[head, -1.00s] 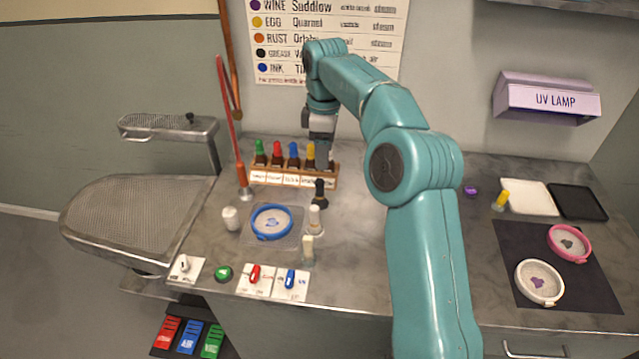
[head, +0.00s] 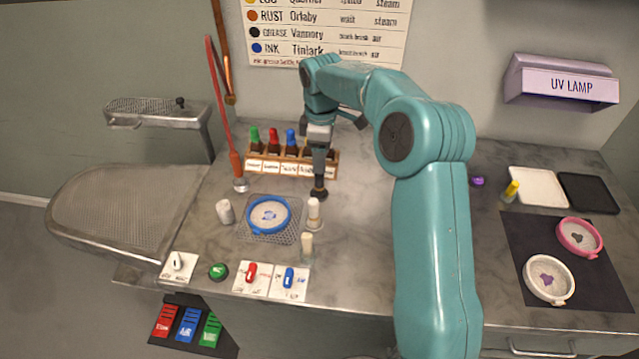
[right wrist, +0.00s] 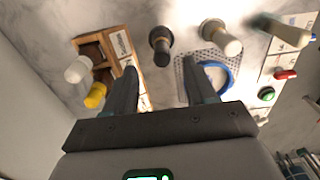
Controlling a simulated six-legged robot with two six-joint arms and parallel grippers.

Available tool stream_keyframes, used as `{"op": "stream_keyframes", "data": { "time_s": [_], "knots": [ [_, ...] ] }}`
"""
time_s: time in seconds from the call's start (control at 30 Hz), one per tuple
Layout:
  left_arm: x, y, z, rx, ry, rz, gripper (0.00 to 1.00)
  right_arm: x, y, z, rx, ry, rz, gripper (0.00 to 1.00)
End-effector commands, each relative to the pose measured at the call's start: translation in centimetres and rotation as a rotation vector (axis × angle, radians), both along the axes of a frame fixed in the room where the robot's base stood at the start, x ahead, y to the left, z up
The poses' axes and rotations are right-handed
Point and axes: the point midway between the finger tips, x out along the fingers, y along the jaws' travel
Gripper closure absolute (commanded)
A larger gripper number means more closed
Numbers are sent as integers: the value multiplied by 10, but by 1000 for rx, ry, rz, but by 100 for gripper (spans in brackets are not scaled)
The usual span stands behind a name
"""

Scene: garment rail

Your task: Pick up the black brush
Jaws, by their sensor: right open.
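The black brush (head: 319,193) stands upright on the counter, to the right of the blue-ringed hoop. My right gripper (head: 319,172) is directly above and over it, pointing down, and hides its upper part in the head view. In the right wrist view the black brush (right wrist: 160,45) lies ahead of the gap between the two fingertips. The right gripper (right wrist: 163,78) is open and empty, with its fingers apart. I cannot tell from the pictures whether the fingers have come down beside the handle. My left gripper is not in view.
A white brush (head: 314,213) stands close by the black one, with a cream brush (head: 307,244) nearer the front. The bottle rack (head: 264,168) stands just behind. The blue hoop (head: 287,215) is to the left.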

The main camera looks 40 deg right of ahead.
Motion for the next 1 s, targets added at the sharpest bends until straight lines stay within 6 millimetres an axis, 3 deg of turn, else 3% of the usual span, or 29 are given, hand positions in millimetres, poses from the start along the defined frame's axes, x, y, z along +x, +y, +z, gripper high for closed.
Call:
{"op": "stream_keyframes", "data": {
  "time_s": [0.6,0.87,1.0],
  "knots": [
    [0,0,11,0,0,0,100,5,0,-75,0,1,0,44],
    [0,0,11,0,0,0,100,5,1,-79,1,1,0,44],
    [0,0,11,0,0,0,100,5,1,-79,1,1,0,90]
  ]
}}
